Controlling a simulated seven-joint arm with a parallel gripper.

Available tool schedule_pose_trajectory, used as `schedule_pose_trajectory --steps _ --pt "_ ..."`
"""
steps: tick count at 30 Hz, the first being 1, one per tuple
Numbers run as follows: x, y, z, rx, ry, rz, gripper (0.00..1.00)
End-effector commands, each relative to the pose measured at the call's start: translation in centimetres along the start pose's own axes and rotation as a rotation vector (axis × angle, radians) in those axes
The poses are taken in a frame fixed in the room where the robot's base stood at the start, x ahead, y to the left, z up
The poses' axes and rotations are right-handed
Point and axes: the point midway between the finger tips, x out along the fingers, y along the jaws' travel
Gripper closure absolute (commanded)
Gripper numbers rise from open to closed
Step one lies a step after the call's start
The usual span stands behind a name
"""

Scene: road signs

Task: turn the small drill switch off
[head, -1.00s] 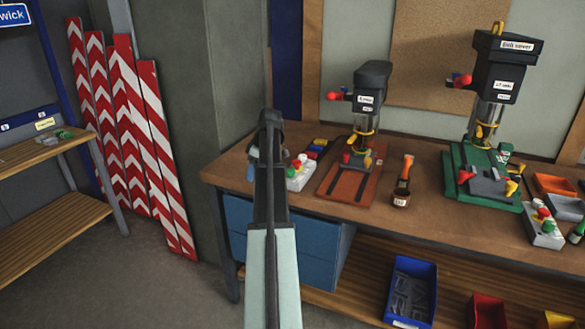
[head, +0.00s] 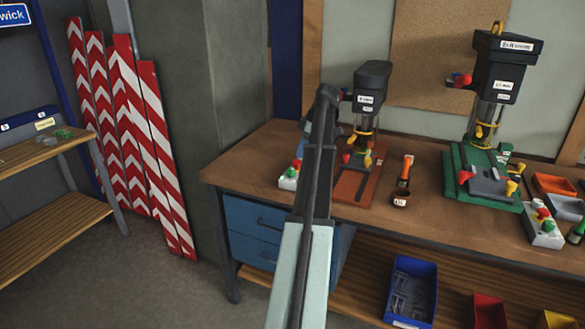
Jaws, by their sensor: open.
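The small drill (head: 371,88) stands on a red-brown base (head: 352,187) on the wooden bench. It has a black head with white labels. Left of it is a white switch box (head: 288,178) with red and green buttons; my arm hides its right part. My arm reaches up over the bench's front edge, and its end (head: 326,98) covers the left side of the small drill. My gripper's fingers are hidden behind the arm, so I cannot see how close they are to the box or drill.
A larger drill (head: 499,75) on a green base stands to the right, with its own switch box (head: 543,228). Blue drawers (head: 256,218) and a blue bin (head: 410,287) are below the benchtop (head: 240,160).

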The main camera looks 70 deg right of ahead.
Motion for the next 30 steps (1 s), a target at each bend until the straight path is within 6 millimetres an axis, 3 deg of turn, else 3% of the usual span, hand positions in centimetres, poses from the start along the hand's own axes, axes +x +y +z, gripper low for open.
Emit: schedule_pose_trajectory --steps 6,15,21,30 --pt "4.1 -0.1 0.0 0.001 0.0 -0.002 0.55" --pt "8.0 -0.1 0.0 0.001 0.0 0.0 0.55" --pt "9.1 0.0 0.0 0.001 0.0 0.001 0.55" --pt "9.2 0.0 0.0 0.001 0.0 0.001 0.55"
